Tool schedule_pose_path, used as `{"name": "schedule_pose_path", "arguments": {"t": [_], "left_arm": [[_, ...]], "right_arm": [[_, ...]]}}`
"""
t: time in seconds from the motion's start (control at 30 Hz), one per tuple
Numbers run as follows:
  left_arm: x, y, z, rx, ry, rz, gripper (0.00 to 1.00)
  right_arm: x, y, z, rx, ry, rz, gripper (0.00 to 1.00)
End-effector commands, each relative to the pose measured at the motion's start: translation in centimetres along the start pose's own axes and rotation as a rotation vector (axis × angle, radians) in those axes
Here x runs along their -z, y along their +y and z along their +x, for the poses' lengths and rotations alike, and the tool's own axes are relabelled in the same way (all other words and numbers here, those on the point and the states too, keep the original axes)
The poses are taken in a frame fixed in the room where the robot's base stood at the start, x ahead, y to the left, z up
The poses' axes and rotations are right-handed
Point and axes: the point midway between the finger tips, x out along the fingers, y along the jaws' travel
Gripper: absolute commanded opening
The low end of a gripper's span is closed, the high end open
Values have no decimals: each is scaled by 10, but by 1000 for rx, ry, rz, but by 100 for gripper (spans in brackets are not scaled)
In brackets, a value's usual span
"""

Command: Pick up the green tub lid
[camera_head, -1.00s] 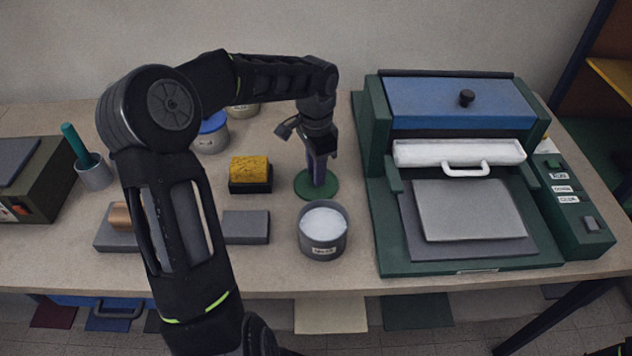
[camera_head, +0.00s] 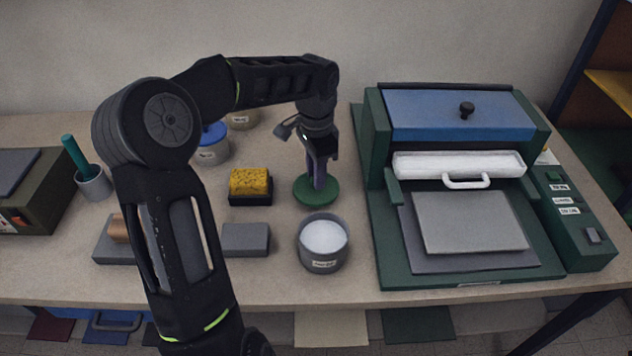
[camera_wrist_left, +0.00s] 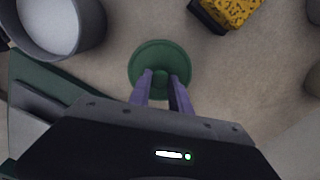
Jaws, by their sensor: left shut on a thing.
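The green tub lid (camera_head: 312,195) is a round disc with a small knob, just behind an open grey tub (camera_head: 323,245) of white contents. My left gripper (camera_head: 318,184) points down over the lid, its purple fingers shut on the knob. The wrist view shows the lid (camera_wrist_left: 148,56) with the left gripper's fingertips (camera_wrist_left: 160,78) on either side of its knob. I cannot tell for sure whether the lid is clear of the table. My right gripper is not in view.
A yellow sponge block (camera_head: 249,182) in a black holder and a grey block (camera_head: 246,239) lie left of the lid. A blue-lidded tub (camera_head: 211,146) stands behind. A green press (camera_head: 470,262) with a blue top fills the right side.

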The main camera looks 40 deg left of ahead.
Motion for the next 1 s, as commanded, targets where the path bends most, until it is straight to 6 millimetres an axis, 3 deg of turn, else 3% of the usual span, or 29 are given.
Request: {"name": "schedule_pose_path", "arguments": {"t": [0.2,0.4,1.0], "left_arm": [[1,0,-44,4,3,0,0],[0,0,-68,0,1,0,0],[0,0,-71,-1,0,0,0]], "right_arm": [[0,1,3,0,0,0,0],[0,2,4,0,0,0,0],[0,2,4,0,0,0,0]]}}
